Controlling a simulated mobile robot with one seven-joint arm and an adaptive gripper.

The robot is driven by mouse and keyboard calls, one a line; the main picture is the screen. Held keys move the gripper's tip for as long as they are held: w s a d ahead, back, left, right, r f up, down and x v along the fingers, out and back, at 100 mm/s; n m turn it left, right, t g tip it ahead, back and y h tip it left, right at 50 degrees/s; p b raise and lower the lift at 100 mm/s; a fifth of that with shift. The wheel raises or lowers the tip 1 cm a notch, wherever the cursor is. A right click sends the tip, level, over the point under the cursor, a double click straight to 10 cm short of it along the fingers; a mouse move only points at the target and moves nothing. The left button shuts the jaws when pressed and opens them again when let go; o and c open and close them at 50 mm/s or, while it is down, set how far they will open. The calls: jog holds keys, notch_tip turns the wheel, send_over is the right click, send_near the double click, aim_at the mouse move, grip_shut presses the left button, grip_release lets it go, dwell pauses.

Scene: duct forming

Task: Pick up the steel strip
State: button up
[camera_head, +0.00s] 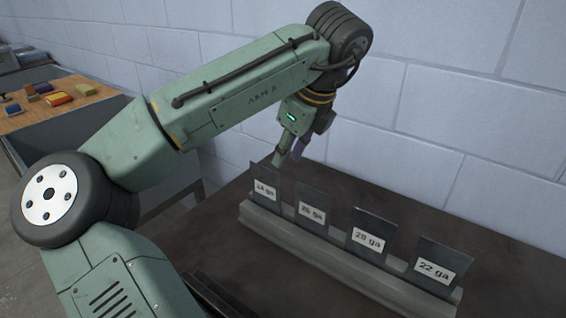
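Several dark flat metal pieces with white gauge labels stand upright in a grey slotted rack (330,262). From left to right they are a leftmost piece (268,179) whose label looks like 24 ga, a piece that seems marked 26 ga (313,199), one marked 28 ga (371,222) and one marked 22 ga (440,253). Which of them, if any, is the steel strip I cannot tell. My gripper (290,155) points down, above and behind the leftmost piece in the picture. A purplish part shows at its tip; whether the fingers are open or shut is unclear.
The rack stands on a dark brown tabletop (510,270) against a pale block wall (470,110). Clear tabletop lies behind the rack. At the far left a wooden-topped bench (80,110) holds several small colored objects. My arm covers much of the left side.

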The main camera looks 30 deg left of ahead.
aim_at(265, 182)
jog(key=shift+g, duration=0.4)
jog(key=b+x, duration=0.2)
jog(key=x, duration=0.1)
jog(key=b+x, duration=0.1)
jog(key=x, duration=0.3)
jog(key=a+b+x, duration=0.1)
jog(key=b+x, duration=0.1)
jog(key=x, duration=0.2)
jog(key=shift+s+a+r+b, duration=0.1)
jog(key=shift+s+r+b, duration=0.15)
jog(key=shift+s+b, duration=0.05)
jog(key=shift+r, duration=0.1)
grip_shut()
